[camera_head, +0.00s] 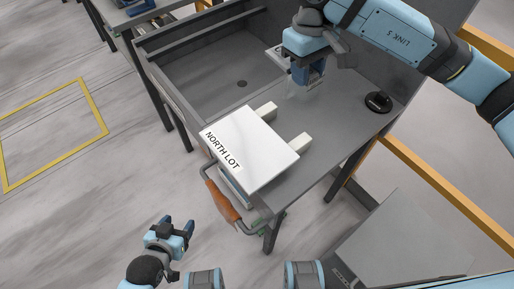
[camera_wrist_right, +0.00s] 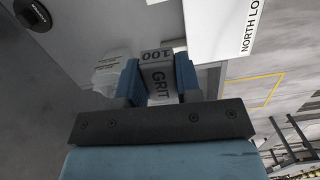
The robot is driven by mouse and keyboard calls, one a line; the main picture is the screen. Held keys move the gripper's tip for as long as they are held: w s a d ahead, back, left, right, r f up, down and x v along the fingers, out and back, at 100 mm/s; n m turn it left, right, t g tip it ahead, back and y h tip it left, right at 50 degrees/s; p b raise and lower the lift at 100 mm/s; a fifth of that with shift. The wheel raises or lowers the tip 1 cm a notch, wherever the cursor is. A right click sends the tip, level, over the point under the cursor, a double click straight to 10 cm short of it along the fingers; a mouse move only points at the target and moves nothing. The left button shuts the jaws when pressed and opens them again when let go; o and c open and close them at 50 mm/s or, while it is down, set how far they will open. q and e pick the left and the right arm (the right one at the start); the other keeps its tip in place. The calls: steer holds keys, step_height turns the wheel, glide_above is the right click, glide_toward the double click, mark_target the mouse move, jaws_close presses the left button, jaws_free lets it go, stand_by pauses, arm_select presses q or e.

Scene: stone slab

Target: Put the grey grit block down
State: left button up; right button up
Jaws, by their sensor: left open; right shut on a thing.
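The grey grit block (camera_wrist_right: 158,82), lettered GRIT and 100, is between the fingers of my right gripper (camera_wrist_right: 158,90) in the right wrist view. My right gripper (camera_head: 307,82) is shut on it, over the bench (camera_head: 335,110) to the upper right of the white slab in the head view. The block is mostly hidden there, and I cannot tell whether it touches the bench. My left gripper (camera_head: 177,229) is open and empty, low over the floor, left of the bench.
The white slab (camera_head: 255,148), labelled NORTH LOT, lies on pale supports (camera_head: 300,145) at the bench edge. A black disc (camera_head: 378,102) lies to the right.

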steer(key=shift+a+r+n, duration=0.25)
steer(key=shift+r+n, duration=0.05)
step_height(320, 180, down, 20)
steer(key=shift+r+p, duration=0.2)
steer(key=shift+p, duration=0.15)
steer(key=o, duration=1)
